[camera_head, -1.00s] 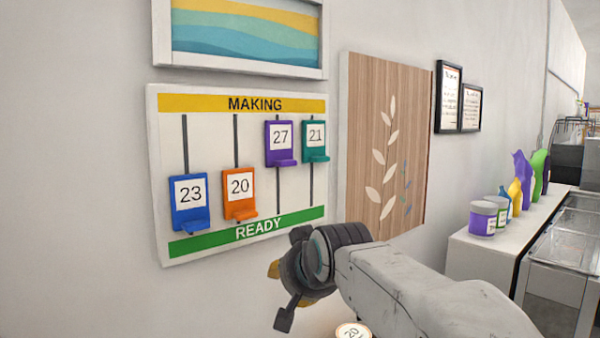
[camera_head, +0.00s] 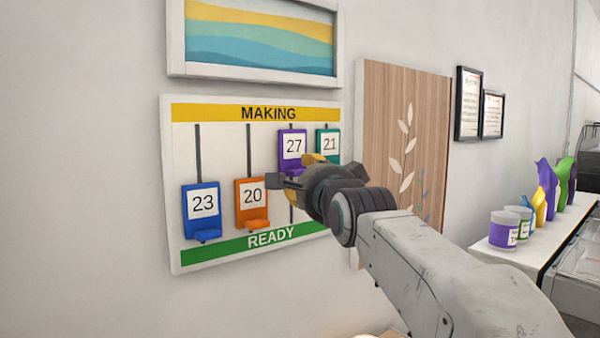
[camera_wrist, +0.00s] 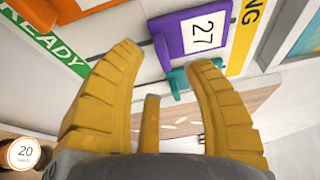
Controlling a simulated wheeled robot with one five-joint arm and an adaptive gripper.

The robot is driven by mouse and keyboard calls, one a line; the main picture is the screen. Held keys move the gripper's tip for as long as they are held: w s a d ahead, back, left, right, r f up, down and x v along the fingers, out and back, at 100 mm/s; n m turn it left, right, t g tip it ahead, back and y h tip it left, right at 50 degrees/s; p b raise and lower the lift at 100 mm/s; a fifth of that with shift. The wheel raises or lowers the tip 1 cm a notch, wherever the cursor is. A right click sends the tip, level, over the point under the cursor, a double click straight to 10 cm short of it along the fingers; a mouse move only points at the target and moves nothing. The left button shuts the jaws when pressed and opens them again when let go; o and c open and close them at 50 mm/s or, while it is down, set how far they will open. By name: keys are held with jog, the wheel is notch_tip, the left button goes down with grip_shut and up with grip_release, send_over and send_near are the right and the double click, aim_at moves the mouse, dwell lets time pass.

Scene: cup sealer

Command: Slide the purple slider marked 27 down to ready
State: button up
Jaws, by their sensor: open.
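The purple slider marked 27 (camera_head: 292,136) is high on its track on the board, just under the yellow MAKING band (camera_head: 255,112). In the head view my gripper (camera_head: 289,180) hides its lower part. In the wrist view the slider (camera_wrist: 165,27) lies just beyond my fingertips, with its small ledge near the gap between them. My gripper (camera_wrist: 167,56) is open, with yellow ridged fingers and nothing held. Whether a finger touches the slider I cannot tell. The green READY band (camera_head: 215,250) runs along the board's bottom.
The teal slider 21 (camera_head: 333,140) is close on the right, also high and partly hidden. The blue slider 23 (camera_head: 202,215) and orange slider 20 (camera_head: 250,206) sit low on the left. A wooden panel (camera_head: 385,100) hangs right of the board.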

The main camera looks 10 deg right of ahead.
aim_at(297, 153)
jog(key=shift+w+p, duration=1.15)
jog(key=shift+w, duration=1.6)
grip_shut()
